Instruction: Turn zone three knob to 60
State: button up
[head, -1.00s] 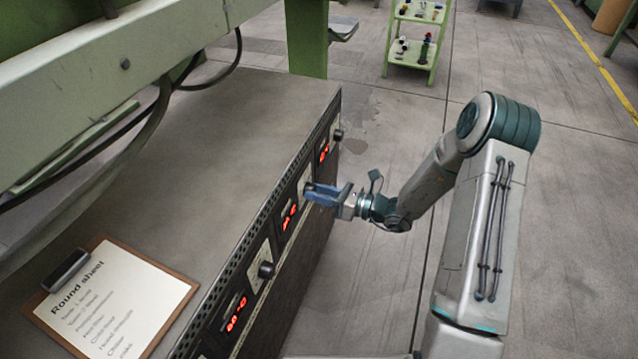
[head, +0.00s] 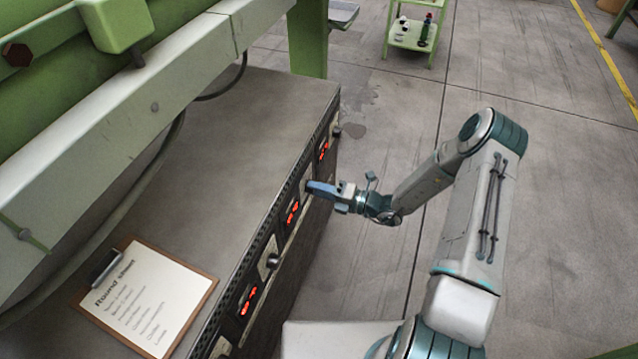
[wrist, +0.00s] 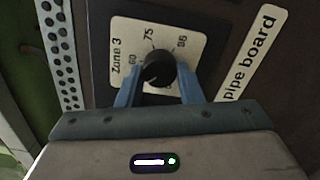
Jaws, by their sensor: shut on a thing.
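The zone three knob (wrist: 157,68) is black and round, on a pale plate (wrist: 120,35) marked "Zone 3" with 60, 75 and a higher number in the wrist view. My gripper (wrist: 158,82) has its blue fingers on both sides of the knob and is shut on it. The 60 mark is just left of the knob. I cannot clearly read where the knob points. In the head view my gripper (head: 322,188) reaches the cabinet's front panel from the right, and its fingers hide this knob.
The cabinet (head: 265,110) has red displays (head: 292,212) and other knobs, one (head: 272,261) nearer me. A clipboard (head: 150,300) lies on its top. A "pipe board" label (wrist: 250,55) is right of the plate.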

jog(key=m+p, duration=0.3)
jog(key=m, duration=0.5)
jog(key=shift+m+p, duration=0.3)
jog(key=shift+m, duration=0.1)
dwell(0.4)
jog(key=o, duration=1)
jog(key=shift+d, duration=0.1)
jog(key=v, duration=1.3)
jog(key=shift+s+d+b, duration=0.15)
jog(key=shift+d+b, duration=0.15)
jog(key=shift+d, duration=0.05)
